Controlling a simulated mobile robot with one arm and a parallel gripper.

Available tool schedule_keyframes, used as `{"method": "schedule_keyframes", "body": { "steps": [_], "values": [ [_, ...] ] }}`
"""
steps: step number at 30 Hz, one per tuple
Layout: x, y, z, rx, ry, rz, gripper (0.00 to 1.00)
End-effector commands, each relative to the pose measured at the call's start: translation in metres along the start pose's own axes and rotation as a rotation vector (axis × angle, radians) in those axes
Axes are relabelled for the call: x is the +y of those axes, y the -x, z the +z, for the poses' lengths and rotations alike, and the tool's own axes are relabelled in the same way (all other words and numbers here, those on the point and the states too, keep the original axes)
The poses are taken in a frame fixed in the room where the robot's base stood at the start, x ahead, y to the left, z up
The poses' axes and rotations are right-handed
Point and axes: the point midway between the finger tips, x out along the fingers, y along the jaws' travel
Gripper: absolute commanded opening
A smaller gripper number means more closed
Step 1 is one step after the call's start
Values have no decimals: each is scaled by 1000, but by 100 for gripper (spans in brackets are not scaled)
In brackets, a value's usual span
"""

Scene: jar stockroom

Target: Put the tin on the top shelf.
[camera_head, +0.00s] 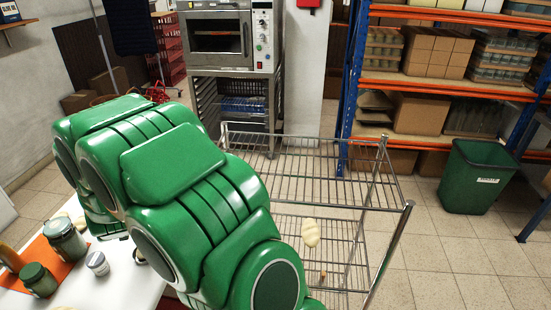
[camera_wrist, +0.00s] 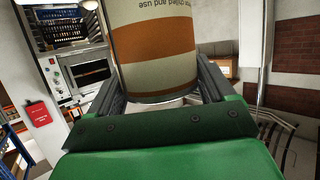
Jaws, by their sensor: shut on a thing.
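The tin (camera_wrist: 152,52), a cylinder with cream and orange-brown bands and upside-down printing, is between the two dark fingers of my gripper (camera_wrist: 160,78) in the wrist view. My gripper is shut on it, and its upper end is cut off by the frame. In the head view my green arm hides the gripper and the tin. A chrome wire rack stands to the right of my arm, and its top shelf (camera_head: 318,180) looks bare where I can see it. How far the tin is from the shelf cannot be told.
A lower wire shelf (camera_head: 350,249) holds a cream-coloured item (camera_head: 311,232). A white table (camera_head: 112,287) at lower left carries jars on an orange mat. An oven (camera_head: 216,37) stands behind the rack, blue-orange stock racking (camera_head: 440,85) and a green bin (camera_head: 477,177) at right.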

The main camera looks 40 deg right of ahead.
Motion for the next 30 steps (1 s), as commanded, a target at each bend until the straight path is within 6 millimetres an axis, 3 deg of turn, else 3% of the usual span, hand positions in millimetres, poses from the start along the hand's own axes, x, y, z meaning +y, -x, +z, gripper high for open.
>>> {"method": "schedule_keyframes", "body": {
  "steps": [6,12,23,30],
  "values": [
    [42,11,-56,8,-46,113,7],
    [84,28,-100,7,-88,227,7],
    [157,69,-155,3,-163,427,7],
    [221,117,-189,3,-235,615,7]
  ]
}}
